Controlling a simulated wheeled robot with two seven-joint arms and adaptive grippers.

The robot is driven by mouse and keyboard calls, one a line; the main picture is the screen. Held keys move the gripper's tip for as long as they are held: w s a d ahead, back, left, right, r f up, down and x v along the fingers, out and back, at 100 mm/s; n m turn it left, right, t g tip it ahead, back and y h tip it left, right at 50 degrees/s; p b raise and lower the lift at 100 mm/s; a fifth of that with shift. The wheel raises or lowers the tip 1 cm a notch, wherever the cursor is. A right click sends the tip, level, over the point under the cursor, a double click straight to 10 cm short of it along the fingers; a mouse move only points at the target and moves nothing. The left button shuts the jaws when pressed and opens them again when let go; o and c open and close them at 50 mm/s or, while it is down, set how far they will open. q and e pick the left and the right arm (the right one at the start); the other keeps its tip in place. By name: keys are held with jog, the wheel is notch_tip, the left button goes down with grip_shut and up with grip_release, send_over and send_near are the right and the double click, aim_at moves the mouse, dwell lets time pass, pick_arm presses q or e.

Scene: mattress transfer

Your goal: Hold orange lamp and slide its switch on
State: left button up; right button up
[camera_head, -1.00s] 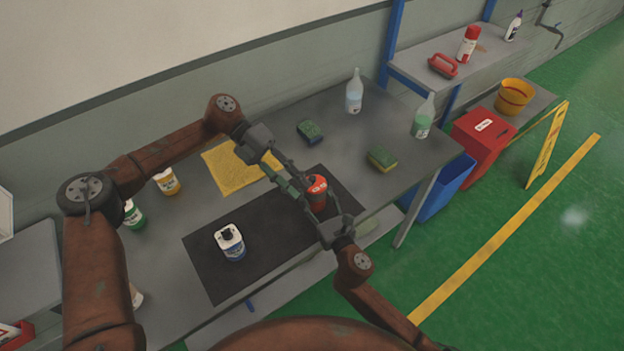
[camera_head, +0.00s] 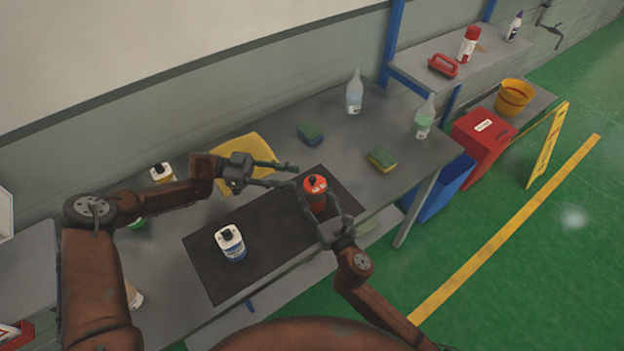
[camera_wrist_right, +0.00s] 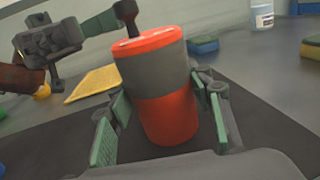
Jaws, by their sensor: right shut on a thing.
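The orange lamp (camera_head: 316,190) stands upright on the right part of the black mat (camera_head: 205,268). In the right wrist view the lamp (camera_wrist_right: 165,118) has an orange top and base, a grey middle band and a dark knob on top. My right gripper (camera_head: 319,203) is shut on its sides, with a green pad on either side. My left gripper (camera_head: 294,175) is open and empty, its fingers pointing right just left of the lamp's top. In the right wrist view a left finger overlaps the knob; I cannot tell if they touch.
A yellow cloth (camera_head: 262,150), two sponges (camera_head: 310,133) (camera_head: 382,160) and two bottles (camera_head: 354,92) (camera_head: 424,118) are farther back. A yellow-labelled container (camera_head: 162,173) is at left, beside my left arm.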

aim_at(313, 180)
pick_arm(q)
jog(key=d, duration=0.4)
jog(key=s+d, duration=0.1)
jog(key=d, duration=0.2)
jog(key=shift+s+d, duration=0.1)
jog(key=shift+c, duration=0.5)
grip_shut()
